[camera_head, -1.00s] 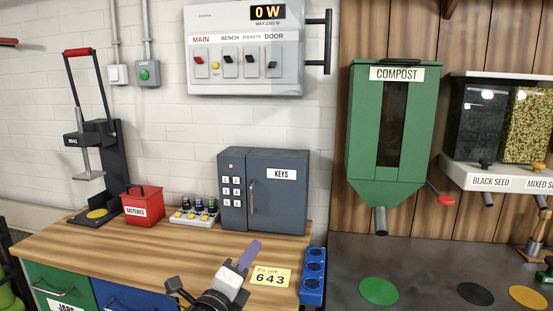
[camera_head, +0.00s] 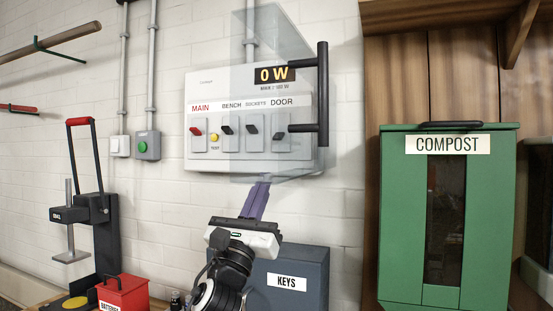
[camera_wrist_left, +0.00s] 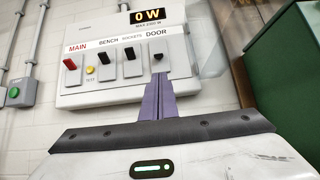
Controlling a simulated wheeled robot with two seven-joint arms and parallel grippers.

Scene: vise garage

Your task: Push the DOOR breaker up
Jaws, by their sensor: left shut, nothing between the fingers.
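The breaker box (camera_head: 250,165) is on the white brick wall and carries a row of MAIN, BENCH, SOCKETS and DOOR breakers. The DOOR breaker (camera_head: 279,135) is the rightmost; its black lever sits lower than the others, pointing down. It also shows in the left wrist view (camera_wrist_left: 158,57). My left gripper (camera_head: 263,185), with purple fingers, is shut and empty, just below the box's lower edge in the head view. In the left wrist view its fingertips (camera_wrist_left: 159,76) appear just under the DOOR lever; contact cannot be told. My right gripper is not in view.
A transparent panel (camera_head: 262,60) with a black handle (camera_head: 322,95) stands out at the box's right side. The red MAIN lever (camera_head: 196,131) and the BENCH lever (camera_head: 227,130) are up. The display (camera_head: 275,74) reads 0 W. A green compost bin (camera_head: 400,230) is right.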

